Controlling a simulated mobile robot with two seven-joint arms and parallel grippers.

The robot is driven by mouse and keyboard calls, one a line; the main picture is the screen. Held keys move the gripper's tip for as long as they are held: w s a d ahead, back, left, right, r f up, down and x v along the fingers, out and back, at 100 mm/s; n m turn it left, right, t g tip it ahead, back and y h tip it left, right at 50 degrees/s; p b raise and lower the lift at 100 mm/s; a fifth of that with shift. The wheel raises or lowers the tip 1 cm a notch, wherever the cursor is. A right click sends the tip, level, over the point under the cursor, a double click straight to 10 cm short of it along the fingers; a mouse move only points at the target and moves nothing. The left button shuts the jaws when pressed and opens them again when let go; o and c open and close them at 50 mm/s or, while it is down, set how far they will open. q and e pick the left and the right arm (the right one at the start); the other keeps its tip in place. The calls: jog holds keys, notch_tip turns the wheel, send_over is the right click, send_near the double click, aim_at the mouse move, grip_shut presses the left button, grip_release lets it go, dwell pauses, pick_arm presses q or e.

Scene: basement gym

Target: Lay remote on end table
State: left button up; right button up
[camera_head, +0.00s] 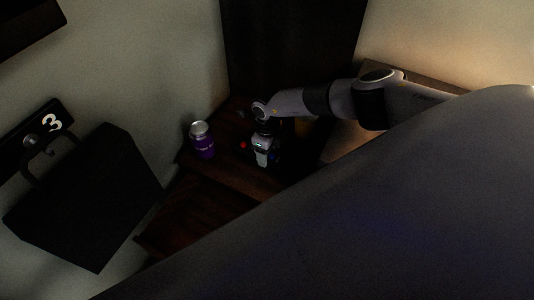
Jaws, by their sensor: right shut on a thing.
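The end table (219,171) is dark reddish wood and stands in the corner below the middle of the view. My right gripper (264,159) comes in from the right and points down over the table top. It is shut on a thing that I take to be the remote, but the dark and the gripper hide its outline. I cannot tell whether it touches the table. A small red spot shows just left of the gripper. My left gripper is not in view.
A purple can (204,147) with a silver top stands on the table's left side, left of my right gripper. A black bag (85,195) hangs on the wall at left under a hook plate marked 3 (52,124). A dark panel (290,45) rises behind the table.

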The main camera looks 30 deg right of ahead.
jog(key=shift+f, duration=0.1)
jog(key=shift+f, duration=0.1)
jog(key=shift+f, duration=0.15)
jog(key=o, duration=1.2)
jog(key=shift+c, duration=0.2)
